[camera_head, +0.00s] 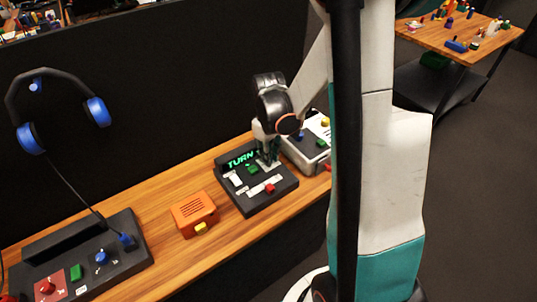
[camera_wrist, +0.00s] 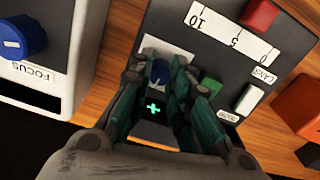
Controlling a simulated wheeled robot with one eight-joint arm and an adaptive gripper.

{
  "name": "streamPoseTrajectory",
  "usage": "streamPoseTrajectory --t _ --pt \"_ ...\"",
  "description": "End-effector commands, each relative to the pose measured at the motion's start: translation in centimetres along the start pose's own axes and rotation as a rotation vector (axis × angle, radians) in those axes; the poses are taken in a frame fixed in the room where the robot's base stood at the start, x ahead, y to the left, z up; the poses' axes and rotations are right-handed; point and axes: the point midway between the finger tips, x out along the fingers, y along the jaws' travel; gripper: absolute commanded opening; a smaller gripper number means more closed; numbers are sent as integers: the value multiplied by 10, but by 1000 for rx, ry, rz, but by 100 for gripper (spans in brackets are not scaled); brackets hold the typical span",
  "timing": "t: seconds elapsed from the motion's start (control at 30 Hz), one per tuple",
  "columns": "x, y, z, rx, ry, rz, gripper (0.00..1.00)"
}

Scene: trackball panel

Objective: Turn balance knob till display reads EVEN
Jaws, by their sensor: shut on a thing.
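The black panel (camera_head: 232,198) stands on the wooden shelf. Its display (camera_head: 241,159) shows green letters starting with TURN in the head view; the rest is hidden behind my gripper. In the wrist view a green plus sign (camera_wrist: 153,107) glows on the display. A blue knob (camera_wrist: 159,68) sits on the panel between my two fingers, partly covered by them; I take it as the balance knob. My gripper (camera_wrist: 160,74) is shut on this knob from above. In the head view my gripper (camera_head: 268,157) is over the panel's far right part.
The panel also has a red slider (camera_head: 269,188), a green button (camera_head: 252,169) and a white switch (camera_wrist: 248,100). A light grey box with a blue focus knob (camera_wrist: 22,36) is close beside it. An orange box (camera_head: 193,212) and headphones (camera_head: 95,110) are left.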

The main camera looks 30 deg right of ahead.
Motion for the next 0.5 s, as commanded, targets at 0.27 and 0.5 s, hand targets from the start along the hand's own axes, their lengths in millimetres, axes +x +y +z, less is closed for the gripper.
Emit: streamPoseTrajectory --t 0.27,0.5 --pt "1 0 1 207 -2 0 0" --pt "1 -1 1 344 -3 0 0"
